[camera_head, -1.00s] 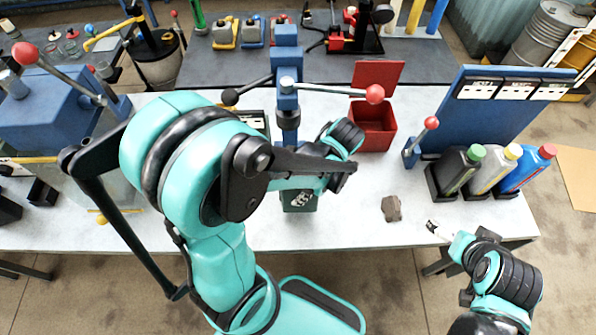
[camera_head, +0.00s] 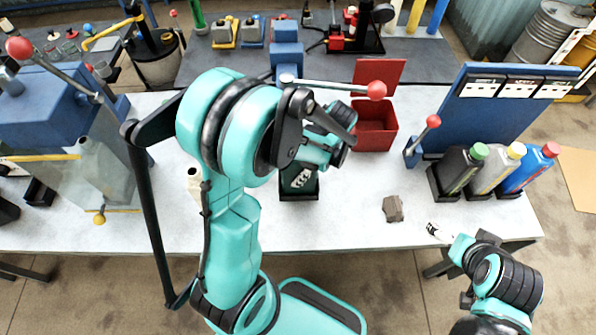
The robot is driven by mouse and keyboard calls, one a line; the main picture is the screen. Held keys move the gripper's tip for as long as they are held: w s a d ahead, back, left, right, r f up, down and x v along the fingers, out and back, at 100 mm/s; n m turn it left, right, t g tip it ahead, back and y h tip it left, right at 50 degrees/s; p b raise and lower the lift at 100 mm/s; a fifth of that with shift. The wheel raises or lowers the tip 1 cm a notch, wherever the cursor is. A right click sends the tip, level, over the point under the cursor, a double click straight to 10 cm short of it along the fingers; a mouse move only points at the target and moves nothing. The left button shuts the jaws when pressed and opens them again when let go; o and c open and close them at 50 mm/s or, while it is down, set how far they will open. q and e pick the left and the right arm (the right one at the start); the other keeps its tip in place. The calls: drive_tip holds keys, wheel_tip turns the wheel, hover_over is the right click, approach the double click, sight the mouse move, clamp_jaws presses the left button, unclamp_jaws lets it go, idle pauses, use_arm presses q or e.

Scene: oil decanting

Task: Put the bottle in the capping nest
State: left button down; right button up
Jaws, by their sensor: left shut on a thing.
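A dark green bottle (camera_head: 298,179) with a white mark on its front stands upright under the blue press in the middle of the table. Its foot is at the black nest (camera_head: 315,195), with the nest's rim showing around its lower end; I cannot tell if it sits fully down. My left gripper (camera_head: 308,160) is shut on the bottle's upper part, and my own arm hides most of the fingers and the bottle's top. The end of my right arm is at the lower right, where my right gripper (camera_head: 440,232) is too small to read.
The blue press (camera_head: 286,58) has a red-knobbed lever (camera_head: 345,88). A red open bin (camera_head: 375,128) stands right of it. A brown lump (camera_head: 393,208) lies on the table (camera_head: 360,230). Black, grey and blue bottles (camera_head: 495,170) stand at the right. A white bottle-like thing (camera_head: 194,180) shows left of my arm.

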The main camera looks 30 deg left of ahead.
use_arm(q)
drive_tip(key=shift+f, duration=0.1)
drive_tip(key=c, duration=0.7)
unclamp_jaws()
drive_tip(key=shift+c, duration=0.2)
use_arm(e)
drive_tip(key=shift+f, duration=0.1)
